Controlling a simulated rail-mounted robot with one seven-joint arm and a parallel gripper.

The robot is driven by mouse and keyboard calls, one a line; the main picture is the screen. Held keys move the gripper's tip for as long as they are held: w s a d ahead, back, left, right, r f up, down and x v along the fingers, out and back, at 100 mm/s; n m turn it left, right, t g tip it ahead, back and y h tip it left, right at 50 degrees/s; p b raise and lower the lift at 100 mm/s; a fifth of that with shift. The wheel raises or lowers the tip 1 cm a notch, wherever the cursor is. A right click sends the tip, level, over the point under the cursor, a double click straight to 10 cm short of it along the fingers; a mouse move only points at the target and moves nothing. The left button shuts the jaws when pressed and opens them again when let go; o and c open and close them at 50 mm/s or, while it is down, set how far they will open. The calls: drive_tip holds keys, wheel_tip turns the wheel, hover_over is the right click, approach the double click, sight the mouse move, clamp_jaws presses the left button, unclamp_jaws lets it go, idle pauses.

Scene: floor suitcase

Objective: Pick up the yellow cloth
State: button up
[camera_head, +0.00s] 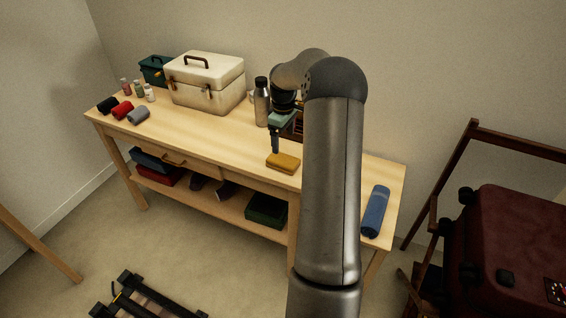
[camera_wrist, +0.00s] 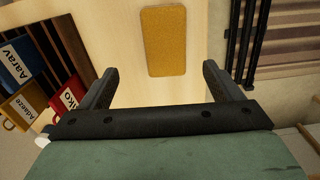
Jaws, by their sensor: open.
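The yellow cloth (camera_head: 283,162) is a flat, folded rectangle lying on the wooden table, near its front edge. In the wrist view the cloth (camera_wrist: 163,40) shows at the top centre, ahead of the fingertips and between their lines. My gripper (camera_head: 276,146) is just above and slightly left of the cloth in the head view. In the wrist view my gripper (camera_wrist: 159,72) has its two dark fingers wide apart with nothing between them. The cloth looks apart from the fingers. My arm hides part of the tabletop to the right of the cloth.
A steel bottle (camera_head: 262,102) and a cream toolbox (camera_head: 205,80) stand behind and left. Rolled cloths, black, red (camera_head: 122,110) and grey, lie at the left end. A blue roll (camera_head: 376,211) lies at the right end. The tabletop (camera_head: 210,138) left of the cloth is clear.

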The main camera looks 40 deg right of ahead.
sight(283, 159)
wheel_tip(283, 159, down, 4)
drive_tip(key=shift+r, duration=0.2)
drive_tip(key=f, duration=0.4)
drive_tip(key=shift+s+a+f+p, duration=0.35)
drive_tip(key=shift+f, duration=0.35)
drive_tip(key=shift+c, duration=0.3)
drive_tip(key=c, duration=1)
